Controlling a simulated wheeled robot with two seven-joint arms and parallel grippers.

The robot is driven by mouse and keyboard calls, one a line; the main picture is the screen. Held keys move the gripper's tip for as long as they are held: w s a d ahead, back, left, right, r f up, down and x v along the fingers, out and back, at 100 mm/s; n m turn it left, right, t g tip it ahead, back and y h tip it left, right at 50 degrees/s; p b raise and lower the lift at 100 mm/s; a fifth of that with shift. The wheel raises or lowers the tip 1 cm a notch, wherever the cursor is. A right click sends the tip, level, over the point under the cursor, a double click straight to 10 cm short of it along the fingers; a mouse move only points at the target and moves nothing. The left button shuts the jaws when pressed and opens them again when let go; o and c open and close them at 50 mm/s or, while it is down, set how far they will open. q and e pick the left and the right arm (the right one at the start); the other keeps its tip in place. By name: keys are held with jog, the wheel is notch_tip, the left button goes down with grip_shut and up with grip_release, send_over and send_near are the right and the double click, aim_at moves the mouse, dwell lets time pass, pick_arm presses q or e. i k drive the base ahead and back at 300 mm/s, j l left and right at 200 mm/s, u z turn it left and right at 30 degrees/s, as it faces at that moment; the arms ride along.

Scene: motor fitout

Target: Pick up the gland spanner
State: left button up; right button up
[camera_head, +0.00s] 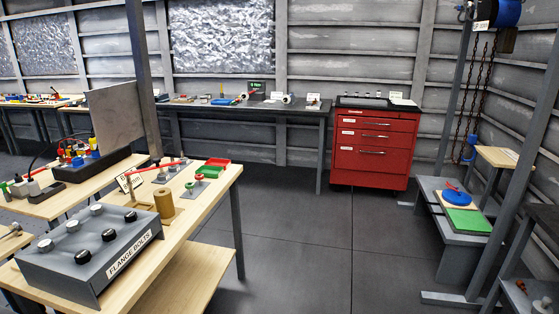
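I cannot make out for certain which thing is the gland spanner. A long red-handled tool (158,167) lies on the near wooden bench (205,222), partly behind a small label card (129,182). Another small red item (453,187) sits at a blue round part (457,199) on the low stand at the right. Both are too small to name surely. Neither of my grippers is in view.
A red drawer cabinet (373,147) stands at the back. The middle floor (310,245) is clear.

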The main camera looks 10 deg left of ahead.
aim_at(44, 168)
jog(key=i, duration=1)
jog(key=i+u, duration=0.1)
jog(key=i, duration=1.85)
jog(key=i+u, duration=0.15)
jog(key=i, duration=0.8)
jog(key=i+l, duration=0.2)
jog(key=i, duration=0.8)
jog(key=i+j+u, duration=0.15)
jog(key=i+u, duration=0.5)
jog(key=u, duration=0.3)
jog(key=i+u, duration=0.45)
jog(key=i+l+u, duration=0.25)
jog(key=u, duration=0.25)
jog(key=i+u, duration=0.25)
jog(key=u, duration=0.15)
jog(key=i+u, duration=0.25)
jog(key=u, duration=0.15)
jog(key=i+l+u, duration=0.1)
jog(key=i+u, duration=0.15)
jog(key=u, duration=0.2)
jog(key=i+l+u, duration=0.15)
jog(key=u, duration=0.25)
jog(key=i+l+u, duration=0.25)
jog(key=u, duration=0.15)
jog(key=i+l+u, duration=0.35)
jog(key=l+u, duration=0.15)
jog(key=i+l+u, duration=0.15)
jog(key=l+u, duration=0.15)
jog(key=l, duration=0.1)
